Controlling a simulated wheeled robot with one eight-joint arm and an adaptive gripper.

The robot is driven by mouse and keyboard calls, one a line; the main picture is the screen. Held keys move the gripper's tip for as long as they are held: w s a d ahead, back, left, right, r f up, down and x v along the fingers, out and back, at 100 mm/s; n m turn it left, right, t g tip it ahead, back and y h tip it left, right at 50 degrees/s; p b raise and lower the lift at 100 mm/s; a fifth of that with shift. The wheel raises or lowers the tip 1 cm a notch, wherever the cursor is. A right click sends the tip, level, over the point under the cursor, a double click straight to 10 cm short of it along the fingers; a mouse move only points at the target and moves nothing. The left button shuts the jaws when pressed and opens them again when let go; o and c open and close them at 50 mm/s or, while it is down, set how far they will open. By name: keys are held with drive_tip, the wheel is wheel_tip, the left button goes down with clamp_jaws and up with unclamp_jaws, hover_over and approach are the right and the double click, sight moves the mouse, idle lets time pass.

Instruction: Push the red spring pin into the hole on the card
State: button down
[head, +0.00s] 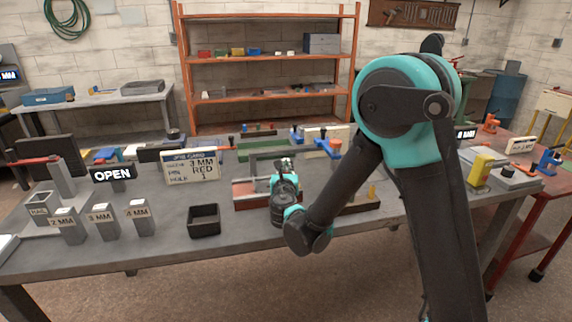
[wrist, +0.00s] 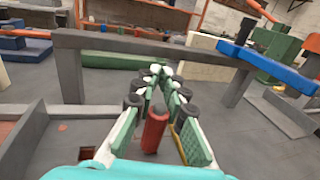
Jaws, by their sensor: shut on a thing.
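The job card (head: 190,167) stands on the bench in the head view and reads 3 MM, pin RED, hole 1. My gripper (head: 283,163) is over the grey frame fixture (head: 256,164) at the bench middle. In the wrist view my gripper (wrist: 160,80) is shut on the red spring pin (wrist: 155,132), which sits between the green finger pads. The pin's far end is not clear. A grey crossbar (wrist: 150,45) of the fixture lies beyond the fingertips. Small dark openings (wrist: 78,154) show at lower left; I cannot tell which is hole 1.
Holders labelled 2 MM (head: 69,226), 3 MM (head: 103,222) and 4 MM (head: 138,218) stand at the left of the bench. An open black box (head: 204,220) stands near the front edge. An OPEN sign (head: 112,175) is behind them. A blue-topped part (wrist: 268,66) stands right of the fixture.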

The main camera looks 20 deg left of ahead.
drive_tip(key=shift+f, duration=0.2)
drive_tip(key=c, duration=1.5)
unclamp_jaws()
drive_tip(key=shift+o, duration=0.2)
drive_tip(key=v, duration=1.2)
